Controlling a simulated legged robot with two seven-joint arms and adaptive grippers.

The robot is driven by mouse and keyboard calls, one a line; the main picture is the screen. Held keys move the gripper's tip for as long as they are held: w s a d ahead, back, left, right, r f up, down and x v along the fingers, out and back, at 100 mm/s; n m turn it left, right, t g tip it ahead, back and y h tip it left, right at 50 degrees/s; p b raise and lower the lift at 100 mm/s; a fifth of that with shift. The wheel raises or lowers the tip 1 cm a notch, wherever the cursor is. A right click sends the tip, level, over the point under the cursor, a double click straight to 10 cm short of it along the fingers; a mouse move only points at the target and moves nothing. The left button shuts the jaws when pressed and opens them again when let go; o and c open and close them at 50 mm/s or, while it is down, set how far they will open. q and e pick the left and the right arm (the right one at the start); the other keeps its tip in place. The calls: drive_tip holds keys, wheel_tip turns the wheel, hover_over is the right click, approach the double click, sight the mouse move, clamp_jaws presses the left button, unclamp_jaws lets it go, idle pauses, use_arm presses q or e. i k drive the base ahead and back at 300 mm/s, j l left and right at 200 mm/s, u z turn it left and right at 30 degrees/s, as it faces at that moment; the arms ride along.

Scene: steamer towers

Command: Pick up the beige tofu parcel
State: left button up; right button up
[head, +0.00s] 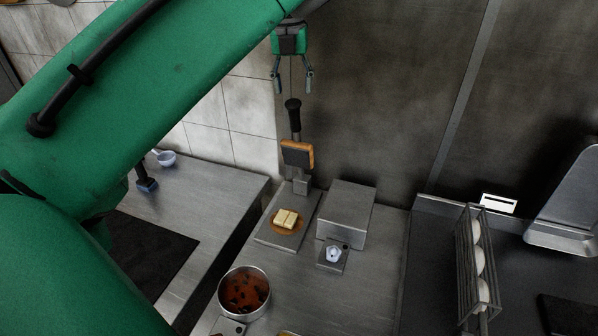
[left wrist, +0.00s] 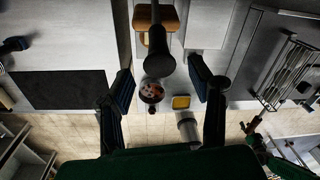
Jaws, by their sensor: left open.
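The beige tofu parcel (head: 286,219) is a pale block with a line across its top. It lies on a brown round piece on a grey metal plate (head: 276,238) of a press. The press's black handle (head: 293,115) and wooden pressing block (head: 297,155) stand raised behind the parcel. My left gripper (head: 292,82) is open and empty, high above the press and apart from the parcel.
A pot of reddish-brown liquid (head: 245,292) stands in front of the press. A metal box (head: 347,214) and a small stand with a pale item (head: 333,254) are at its right. A wire rack with white rounds (head: 478,262) stands farther right. A dark wall is behind.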

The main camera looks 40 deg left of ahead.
sight(286, 219)
drive_tip(key=k, duration=1)
